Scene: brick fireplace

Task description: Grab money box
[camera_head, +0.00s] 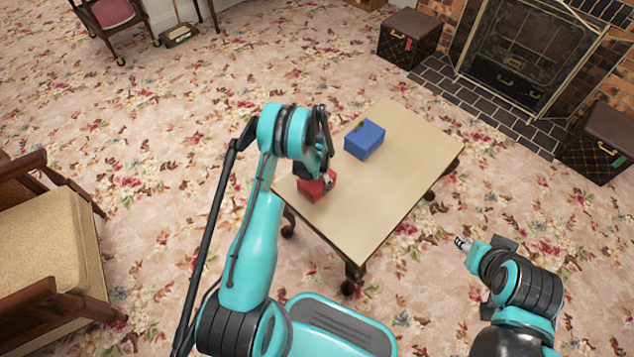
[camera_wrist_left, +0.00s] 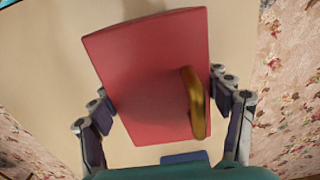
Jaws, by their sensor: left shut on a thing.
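A red box (camera_head: 316,188) is at the near left end of the table, partly hidden by my left gripper (camera_head: 325,178). In the left wrist view the red box (camera_wrist_left: 140,80) has a gold piece (camera_wrist_left: 194,103) on its top. The fingers of my left gripper (camera_wrist_left: 165,108) are shut on its two sides. I cannot tell whether the box touches the tabletop. A blue box (camera_head: 364,140) stands apart from it on the table. My right gripper (camera_head: 463,243) is off the table's right side, small and partly hidden; its opening is unclear.
The light wooden table (camera_head: 385,205) is otherwise bare. A wooden armchair (camera_head: 50,245) stands at the left. The fireplace (camera_head: 525,60) is at the back right, with dark chests (camera_head: 409,38) (camera_head: 598,145) on either side. Flowered carpet is open around the table.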

